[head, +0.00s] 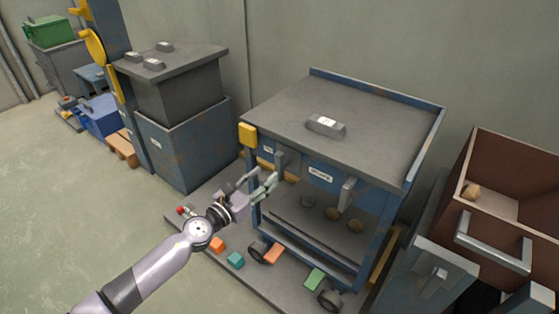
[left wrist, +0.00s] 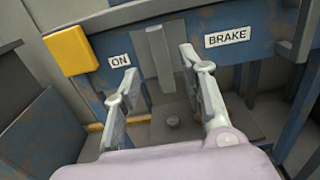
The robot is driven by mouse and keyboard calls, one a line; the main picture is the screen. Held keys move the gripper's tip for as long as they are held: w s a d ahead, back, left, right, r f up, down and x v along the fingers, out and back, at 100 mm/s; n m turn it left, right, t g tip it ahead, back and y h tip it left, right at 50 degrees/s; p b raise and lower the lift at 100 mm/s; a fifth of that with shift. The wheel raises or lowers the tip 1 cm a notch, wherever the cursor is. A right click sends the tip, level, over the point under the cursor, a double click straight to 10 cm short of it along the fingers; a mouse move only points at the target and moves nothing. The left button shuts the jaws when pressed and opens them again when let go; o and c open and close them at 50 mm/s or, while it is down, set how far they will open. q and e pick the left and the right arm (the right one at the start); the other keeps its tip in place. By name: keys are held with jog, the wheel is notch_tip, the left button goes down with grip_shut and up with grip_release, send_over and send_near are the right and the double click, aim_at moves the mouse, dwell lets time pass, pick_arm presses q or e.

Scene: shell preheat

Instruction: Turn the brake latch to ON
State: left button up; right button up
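The brake latch (head: 281,161) is a grey upright bar on the blue front of the metal cart. In the left wrist view the latch (left wrist: 159,58) hangs roughly vertical between a white ON label (left wrist: 120,61) on its left and a BRAKE label (left wrist: 227,37) on its right. My left gripper (head: 268,182) is open in front of the cart, just below and beside the latch. In the left wrist view its fingers (left wrist: 158,68) appear on either side of the latch, with gaps showing. Contact is not visible. My right gripper is not in view.
A yellow block (left wrist: 70,42) sits left of the ON label. A second grey upright bar (head: 347,194) is farther right on the cart front. A brown-lined bin (head: 485,155) stands at right.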

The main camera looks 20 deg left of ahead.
aim_at(277, 165)
pick_arm(q)
jog(key=x, duration=0.7)
jog(key=shift+w, duration=0.1)
jog(key=shift+w+d, duration=0.2)
jog(key=shift+w, duration=0.2)
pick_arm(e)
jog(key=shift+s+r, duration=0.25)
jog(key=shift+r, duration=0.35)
pick_arm(q)
grip_shut()
